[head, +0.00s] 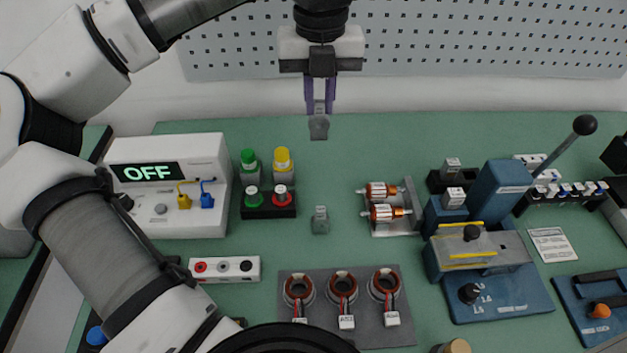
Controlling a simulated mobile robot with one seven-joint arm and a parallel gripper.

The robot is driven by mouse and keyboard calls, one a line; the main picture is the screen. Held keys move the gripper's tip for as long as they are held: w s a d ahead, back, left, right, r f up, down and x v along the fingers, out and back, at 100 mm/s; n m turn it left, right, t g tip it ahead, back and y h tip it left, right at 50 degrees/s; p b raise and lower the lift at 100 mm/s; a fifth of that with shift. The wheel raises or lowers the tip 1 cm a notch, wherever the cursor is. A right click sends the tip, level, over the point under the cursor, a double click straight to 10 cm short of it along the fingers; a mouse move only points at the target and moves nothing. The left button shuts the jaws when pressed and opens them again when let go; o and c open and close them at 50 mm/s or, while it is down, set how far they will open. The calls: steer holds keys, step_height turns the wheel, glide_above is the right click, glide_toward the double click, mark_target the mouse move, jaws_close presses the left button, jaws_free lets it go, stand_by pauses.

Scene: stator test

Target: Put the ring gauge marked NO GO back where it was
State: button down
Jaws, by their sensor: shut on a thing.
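My gripper (320,106) hangs in the upper middle of the head view, its purple fingers shut on a small grey block-like piece (319,127) held above the green bench. I cannot read any marking on it. A similar small grey piece (320,221) stands on the bench below it. To the left, a low black stand (268,211) carries a green-topped piece (252,196) and a red-topped piece (281,195). These may be the gauges, but no GO or NO GO lettering is legible.
A white meter (160,220) showing OFF is at left, beside green (249,162) and yellow-topped (283,160) items. A grey plate (372,337) with three wound stators lies in front. Rotors (382,190) and a blue lever press (495,200) are at right. Bench around the standing grey piece is clear.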

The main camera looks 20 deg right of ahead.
mark_target(319, 114)
step_height(319, 114, down, 17)
steer(key=shift+p, duration=1.2)
steer(key=shift+f, duration=0.2)
steer(key=c, duration=1.4)
jaws_free()
steer(key=shift+o, duration=0.2)
steer(key=shift+r, duration=0.1)
step_height(319, 114, up, 12)
steer(key=shift+r+b, duration=0.15)
steer(key=shift+b, duration=0.75)
